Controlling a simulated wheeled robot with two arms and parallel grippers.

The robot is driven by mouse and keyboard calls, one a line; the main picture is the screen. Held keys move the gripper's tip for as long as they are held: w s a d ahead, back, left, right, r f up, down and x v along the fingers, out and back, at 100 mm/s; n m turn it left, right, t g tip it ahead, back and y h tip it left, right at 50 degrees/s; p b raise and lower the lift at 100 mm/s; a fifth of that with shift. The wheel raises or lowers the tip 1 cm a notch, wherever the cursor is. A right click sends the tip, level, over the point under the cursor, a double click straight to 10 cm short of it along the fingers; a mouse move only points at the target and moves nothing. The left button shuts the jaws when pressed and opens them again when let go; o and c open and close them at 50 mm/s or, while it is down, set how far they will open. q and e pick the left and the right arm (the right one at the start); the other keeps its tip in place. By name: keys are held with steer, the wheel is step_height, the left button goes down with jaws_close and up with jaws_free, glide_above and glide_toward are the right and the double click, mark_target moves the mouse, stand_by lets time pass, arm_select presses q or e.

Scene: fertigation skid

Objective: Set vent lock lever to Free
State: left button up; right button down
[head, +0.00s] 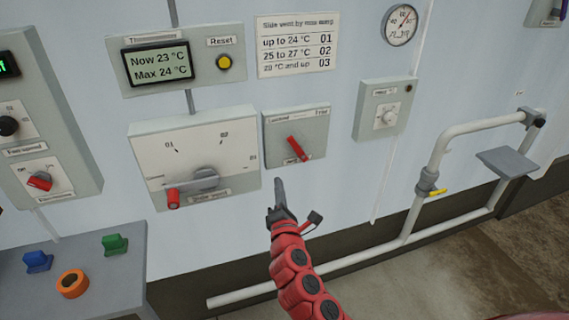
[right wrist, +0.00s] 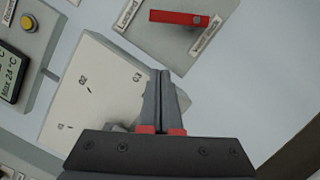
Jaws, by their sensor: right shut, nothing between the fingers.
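The vent lock lever (head: 297,148) is a red bar on a small grey box (head: 316,148) with "Locked" at its upper left and "Free" at its upper right. The lever slants up and left, its end toward "Locked". In the right wrist view the lever (right wrist: 176,18) lies near the top, beyond the fingertips. My right gripper (head: 279,187) is shut and empty, below and left of the lever, apart from it. Its closed fingers (right wrist: 160,78) show in the right wrist view in front of the side vent panel. My left gripper is not in view.
The side vent panel (head: 155,155) with its red-ended handle (head: 173,198) is left of the lever box. A dial box (head: 370,122) is to the right. White pipes (head: 410,215) run at lower right. A grey table (head: 120,275) with coloured parts stands at lower left.

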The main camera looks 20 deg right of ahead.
mark_target(296, 147)
steer(key=w+d+r+p, duration=0.3)
steer(key=w+d, duration=0.2)
steer(key=w, duration=0.4)
steer(key=shift+w+p, duration=0.3)
steer(key=shift+p, duration=0.05)
